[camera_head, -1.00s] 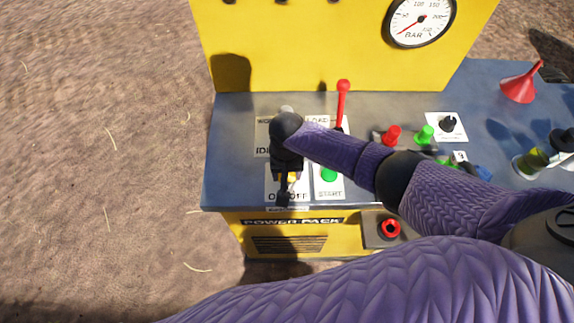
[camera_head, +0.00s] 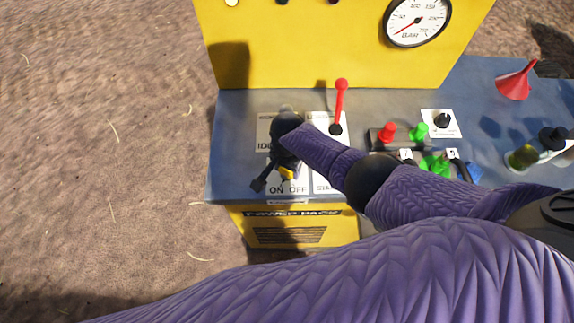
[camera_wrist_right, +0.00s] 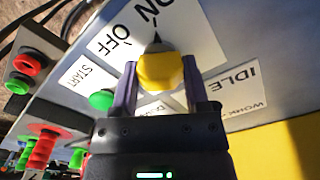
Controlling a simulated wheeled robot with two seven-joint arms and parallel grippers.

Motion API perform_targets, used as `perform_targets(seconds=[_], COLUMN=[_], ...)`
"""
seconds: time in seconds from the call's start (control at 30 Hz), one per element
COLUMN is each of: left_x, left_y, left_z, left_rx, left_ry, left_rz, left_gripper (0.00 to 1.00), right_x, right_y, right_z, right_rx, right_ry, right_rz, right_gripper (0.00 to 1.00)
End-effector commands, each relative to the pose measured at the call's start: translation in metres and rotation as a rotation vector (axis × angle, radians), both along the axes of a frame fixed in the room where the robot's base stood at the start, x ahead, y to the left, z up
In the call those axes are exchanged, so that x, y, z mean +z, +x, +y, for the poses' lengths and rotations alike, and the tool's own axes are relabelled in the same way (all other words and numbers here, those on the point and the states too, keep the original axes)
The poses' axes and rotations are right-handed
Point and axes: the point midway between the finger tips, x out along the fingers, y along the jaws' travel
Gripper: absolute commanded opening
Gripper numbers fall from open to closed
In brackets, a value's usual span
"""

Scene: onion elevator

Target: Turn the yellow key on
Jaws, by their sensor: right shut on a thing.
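The yellow key (camera_wrist_right: 160,70) sits on a white ON/OFF label plate (camera_wrist_right: 205,55). My right gripper (camera_wrist_right: 160,64) is shut on it, one finger on each side. The black pointer at the key's tip points close to the word ON in the right wrist view, between ON and OFF. My left gripper is not in view.
A red lever (camera_head: 341,100) stands just right of my wrist. The green start button (camera_wrist_right: 101,99) is beside the key. Red (camera_head: 388,131) and green (camera_head: 418,131) knobs, a gauge (camera_head: 417,20) and a red funnel (camera_head: 516,80) are further right. Bare ground lies left.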

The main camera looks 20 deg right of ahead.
Motion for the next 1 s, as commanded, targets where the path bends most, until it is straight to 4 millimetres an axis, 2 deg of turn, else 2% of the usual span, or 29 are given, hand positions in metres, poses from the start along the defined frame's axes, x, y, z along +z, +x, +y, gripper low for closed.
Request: perform_targets(seconds=[0.4,0.43,0.57,0.6,0.87,0.97,1.0], left_x=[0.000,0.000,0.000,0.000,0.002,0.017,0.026], left_y=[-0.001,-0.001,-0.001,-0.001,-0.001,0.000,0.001], left_z=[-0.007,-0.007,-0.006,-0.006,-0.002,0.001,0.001], left_rx=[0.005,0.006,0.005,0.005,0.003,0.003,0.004], left_ry=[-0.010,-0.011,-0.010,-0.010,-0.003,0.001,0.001], left_rz=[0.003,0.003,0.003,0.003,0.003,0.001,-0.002], left_gripper=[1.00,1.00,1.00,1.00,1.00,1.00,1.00], right_x=[0.001,0.001,0.001,0.001,0.003,0.021,0.033], right_y=[0.001,0.001,0.001,0.001,0.001,0.001,0.001], right_z=[-0.001,-0.001,-0.001,-0.001,0.000,0.000,0.000], right_rx=[-0.009,-0.009,-0.008,-0.008,-0.007,-0.007,-0.007], right_ry=[-0.001,-0.001,-0.001,-0.001,0.000,0.001,0.001], right_rz=[-0.004,-0.004,-0.002,-0.002,-0.001,-0.003,-0.004], right_gripper=[0.00,0.63,0.91,0.94,0.94,0.94,0.94])
